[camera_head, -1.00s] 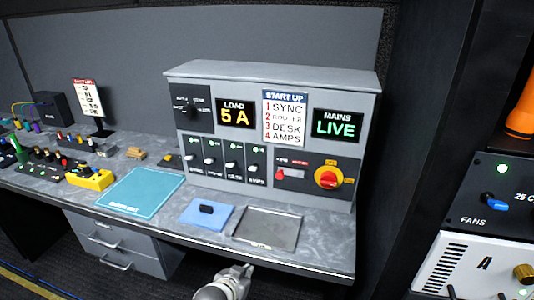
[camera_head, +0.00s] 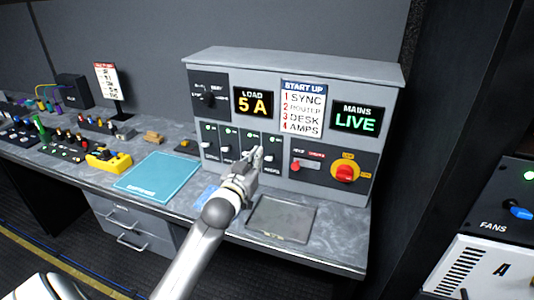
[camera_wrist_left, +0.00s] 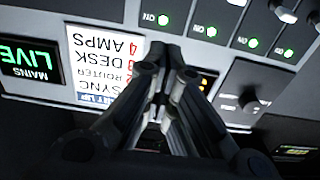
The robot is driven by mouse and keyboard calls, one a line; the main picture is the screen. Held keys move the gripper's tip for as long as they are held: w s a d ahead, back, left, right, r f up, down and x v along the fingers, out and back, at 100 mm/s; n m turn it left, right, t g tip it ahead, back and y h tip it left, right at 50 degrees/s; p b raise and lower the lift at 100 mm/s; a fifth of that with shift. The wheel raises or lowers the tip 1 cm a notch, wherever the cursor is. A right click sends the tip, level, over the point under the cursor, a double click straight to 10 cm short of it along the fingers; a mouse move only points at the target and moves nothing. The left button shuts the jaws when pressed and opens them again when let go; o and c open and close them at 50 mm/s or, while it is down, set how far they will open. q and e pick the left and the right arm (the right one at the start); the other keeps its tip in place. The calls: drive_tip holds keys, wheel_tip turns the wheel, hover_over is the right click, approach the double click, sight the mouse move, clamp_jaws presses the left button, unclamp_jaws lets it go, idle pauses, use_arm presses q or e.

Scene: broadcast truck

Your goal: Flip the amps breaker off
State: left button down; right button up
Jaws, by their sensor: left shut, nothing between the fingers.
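The breaker row is on the front of the grey power panel. The amps breaker (camera_head: 275,152) is the rightmost, with its green lamp lit; my gripper covers part of it. In the wrist view, which is upside down, the green lamp of the amps breaker (camera_wrist_left: 163,20) is the leftmost lit one, and its lever is out of frame. My left gripper (camera_head: 258,152) is shut and empty, with its tips in front of the desk and amps breakers. Whether they touch is not clear. In the wrist view the closed fingers (camera_wrist_left: 170,52) point toward the panel. My right gripper is not in view.
A red-and-yellow rotary switch (camera_head: 345,172) is right of the breakers. A grey tray (camera_head: 280,218) and a teal mat (camera_head: 157,177) lie on the desk.

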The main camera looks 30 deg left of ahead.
use_arm(q)
drive_tip(key=shift+w, duration=0.15)
drive_tip(key=p, duration=0.3)
hover_over(270, 158)
drive_tip(key=shift+s+a+r, duration=0.1)
drive_tip(key=shift+s+a, duration=0.05)
drive_tip(key=shift+s, duration=0.1)
drive_tip(key=shift+s+f, duration=0.15)
drive_tip(key=shift+f, duration=0.5)
drive_tip(key=shift+s+f, duration=0.15)
drive_tip(key=shift+f, duration=0.45)
drive_tip(key=shift+s+f+p, duration=0.3)
drive_tip(key=shift+s+f, duration=0.05)
drive_tip(key=shift+f, duration=0.4)
drive_tip(key=shift+f, duration=0.1)
